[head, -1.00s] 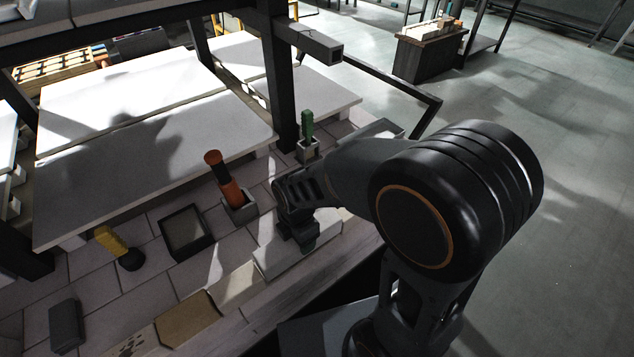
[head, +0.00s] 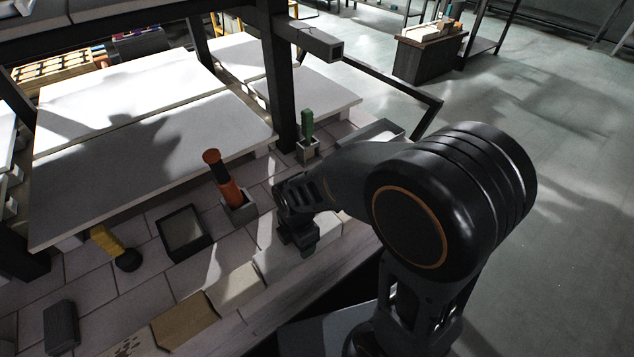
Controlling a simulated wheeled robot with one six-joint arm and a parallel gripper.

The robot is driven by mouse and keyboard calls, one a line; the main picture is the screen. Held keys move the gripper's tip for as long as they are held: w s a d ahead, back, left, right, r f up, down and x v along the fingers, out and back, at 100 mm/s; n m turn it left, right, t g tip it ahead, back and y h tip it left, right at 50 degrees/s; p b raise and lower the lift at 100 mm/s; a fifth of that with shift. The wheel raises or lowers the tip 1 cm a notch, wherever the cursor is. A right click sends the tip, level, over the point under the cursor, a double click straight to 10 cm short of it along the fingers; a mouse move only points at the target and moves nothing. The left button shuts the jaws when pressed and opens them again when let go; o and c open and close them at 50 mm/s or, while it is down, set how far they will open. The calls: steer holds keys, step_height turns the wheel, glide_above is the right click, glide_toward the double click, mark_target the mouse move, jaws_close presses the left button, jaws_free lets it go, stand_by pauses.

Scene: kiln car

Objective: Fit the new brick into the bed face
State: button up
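My gripper (head: 303,242) points down over the front right of the brick deck, just above or at a pale block (head: 277,264) in the front row. A small dark green patch shows at its fingertips; I cannot tell whether that is part of the gripper or something held. The fingers are too small and dark to show whether they are open. The bed face seems to be the front row of bricks, with a tan brick (head: 184,321) and a paler brick (head: 236,287) left of my gripper. I cannot single out the new brick.
An orange-handled tool (head: 230,191) and a green-handled tool (head: 307,125) stand in holders behind my gripper. A dark square tray (head: 183,234), a yellow-handled tool (head: 106,240) and a dark grey block (head: 61,327) lie leftward. White slabs (head: 150,165) and a dark post (head: 280,90) bound the back.

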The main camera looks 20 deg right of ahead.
steer(key=shift+r, duration=0.1)
steer(key=o, duration=1.2)
steer(key=shift+r, duration=0.1)
steer(key=shift+r+p, duration=3.65)
steer(key=shift+r, duration=0.25)
